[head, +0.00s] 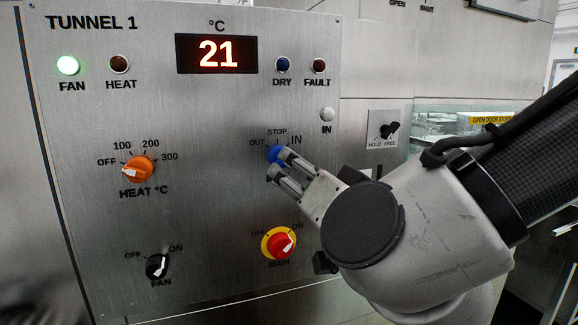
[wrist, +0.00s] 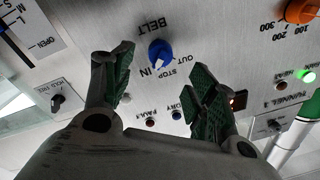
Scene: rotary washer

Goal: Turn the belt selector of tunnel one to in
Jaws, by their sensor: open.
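The belt selector (head: 275,154) is a blue knob on the Tunnel 1 panel, with OUT, STOP and IN marked around its top. In the head view my gripper's fingertips cover its lower part and most of the BELT label. In the wrist view the blue knob (wrist: 160,53) shows upside down between the fingers, beyond their tips. The round IN lamp (head: 326,114) looks pale and unlit.
The orange heat knob (head: 138,168) is to the left, the red main switch (head: 281,245) below, and the black fan switch (head: 157,266) lower left. A hold/free switch (head: 389,130) is to the right. The green fan lamp (head: 68,65) is lit; the display (head: 217,54) reads 21.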

